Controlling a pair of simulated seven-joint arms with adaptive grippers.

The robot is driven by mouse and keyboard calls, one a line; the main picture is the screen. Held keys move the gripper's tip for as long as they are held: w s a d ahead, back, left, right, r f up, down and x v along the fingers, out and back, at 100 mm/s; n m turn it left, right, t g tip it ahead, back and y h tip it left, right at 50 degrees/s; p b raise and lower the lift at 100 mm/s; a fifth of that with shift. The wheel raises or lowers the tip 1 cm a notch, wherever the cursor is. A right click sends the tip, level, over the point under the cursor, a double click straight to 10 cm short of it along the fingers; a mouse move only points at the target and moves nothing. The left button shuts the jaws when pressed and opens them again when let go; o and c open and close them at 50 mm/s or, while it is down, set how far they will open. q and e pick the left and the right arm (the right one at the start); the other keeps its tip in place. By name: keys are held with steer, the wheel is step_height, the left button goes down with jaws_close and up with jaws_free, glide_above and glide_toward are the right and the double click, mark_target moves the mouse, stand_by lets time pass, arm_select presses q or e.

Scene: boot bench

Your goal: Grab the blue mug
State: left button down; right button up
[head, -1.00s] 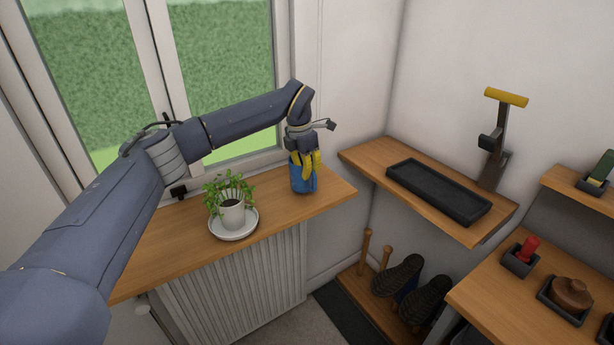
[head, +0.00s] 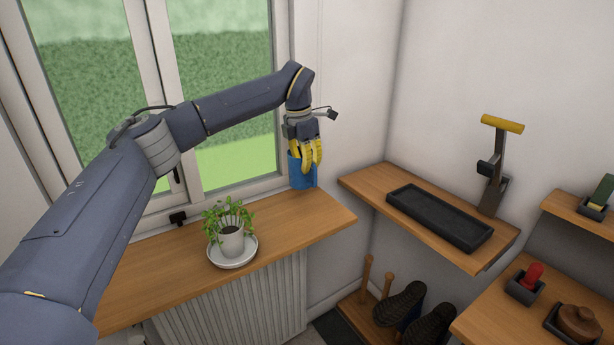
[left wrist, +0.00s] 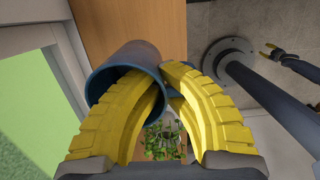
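The blue mug (head: 297,171) is off the wooden windowsill (head: 165,268), above its right part, and hangs roughly upright below my left gripper (head: 311,163). In the left wrist view the mug (left wrist: 112,62) shows its open mouth. One yellow finger of the left gripper (left wrist: 160,82) reaches into the mouth and the other is outside. The gripper is shut on the mug's wall. The handle is mostly hidden by the fingers. My right gripper (left wrist: 270,49) shows small at the upper right of the left wrist view, too small to tell its state.
A potted plant (head: 231,240) stands on a white saucer (head: 216,262) on the sill, left of the mug. The window is behind. To the right is a shelf (head: 372,179) with a black tray (head: 438,217). The sill's right end is clear.

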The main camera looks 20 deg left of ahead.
mark_target(307, 181)
arm_select(q)
step_height(307, 181, up, 7)
steer(key=shift+f, duration=0.2)
stand_by(0.6)
